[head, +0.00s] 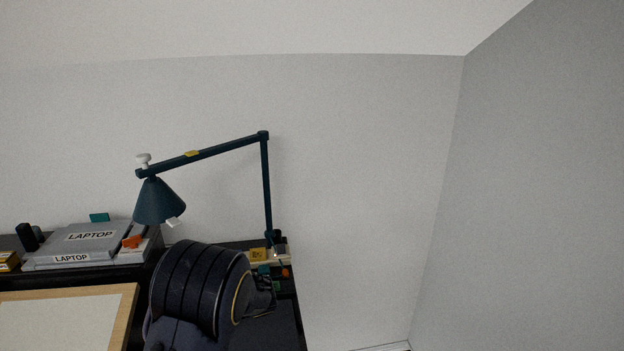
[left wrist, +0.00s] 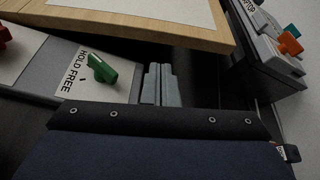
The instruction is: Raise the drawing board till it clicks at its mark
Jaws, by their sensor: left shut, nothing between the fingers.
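The drawing board (head: 128,305), with a pale sheet and a light wood edge, shows at the lower left in the head view. In the left wrist view its wood edge (left wrist: 140,25) crosses the top. Below it is a grey panel with a white label reading HOLD FREE (left wrist: 74,78) and a green lever (left wrist: 102,68). My left gripper (left wrist: 160,72) is shut and empty, right of the lever and below the board edge, apparently apart from both. No click mark is visible. My right gripper is not in view.
A stack labelled LAPTOP (head: 95,237) sits on the dark desk behind the board. A dark teal lamp (head: 160,203) overhangs beside it. Small items, including a yellow block (head: 257,254), stand at the lamp foot. A red piece (left wrist: 4,36) shows at the left wrist view's edge.

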